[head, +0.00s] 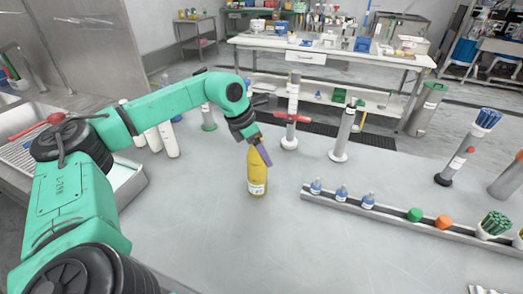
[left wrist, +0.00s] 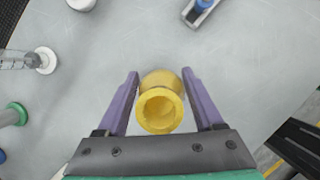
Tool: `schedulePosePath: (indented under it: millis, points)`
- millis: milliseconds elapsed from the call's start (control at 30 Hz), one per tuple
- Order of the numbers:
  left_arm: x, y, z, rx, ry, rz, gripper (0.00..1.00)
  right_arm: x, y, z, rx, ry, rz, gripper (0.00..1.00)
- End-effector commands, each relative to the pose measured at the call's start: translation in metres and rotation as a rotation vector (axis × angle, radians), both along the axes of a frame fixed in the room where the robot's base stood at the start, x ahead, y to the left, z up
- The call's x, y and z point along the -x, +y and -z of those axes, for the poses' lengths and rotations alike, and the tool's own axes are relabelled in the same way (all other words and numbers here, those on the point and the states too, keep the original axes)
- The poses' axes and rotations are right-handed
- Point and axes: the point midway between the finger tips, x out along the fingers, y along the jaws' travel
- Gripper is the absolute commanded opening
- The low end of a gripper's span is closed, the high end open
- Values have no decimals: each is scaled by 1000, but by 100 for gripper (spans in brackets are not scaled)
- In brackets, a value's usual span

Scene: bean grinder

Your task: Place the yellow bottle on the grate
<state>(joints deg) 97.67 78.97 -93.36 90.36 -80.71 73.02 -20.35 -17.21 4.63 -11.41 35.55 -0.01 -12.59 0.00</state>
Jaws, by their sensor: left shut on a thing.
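The yellow bottle (head: 257,175) stands upright, or nearly so, over the grey table in the middle of the head view. I cannot tell if its base touches the table. My left gripper (head: 262,152) is shut on the bottle near its top. In the left wrist view the bottle's open round mouth (left wrist: 160,110) shows between the two purple fingers of my left gripper (left wrist: 161,90). A slatted metal grate (head: 22,152) lies in the sink area at the far left, partly hidden by my left arm. My right gripper is not in view.
A grey rail (head: 400,221) with small blue-capped bottles, a green piece and an orange piece lies to the right. Tall grey stands (head: 343,135) rise behind the bottle. White bottles (head: 168,140) stand behind my left arm. The front middle of the table is clear.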

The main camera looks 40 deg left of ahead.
Motion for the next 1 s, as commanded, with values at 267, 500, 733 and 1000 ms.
schedulePosePath:
  millis: [267,500,733,1000]
  points:
    - [0,0,3,-1,1,0,88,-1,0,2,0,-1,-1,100]
    - [0,0,2,0,0,0,99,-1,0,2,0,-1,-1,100]
    - [2,2,-9,0,-2,0,99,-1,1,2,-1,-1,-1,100]
    - [21,13,-61,1,-4,0,99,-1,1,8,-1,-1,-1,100]
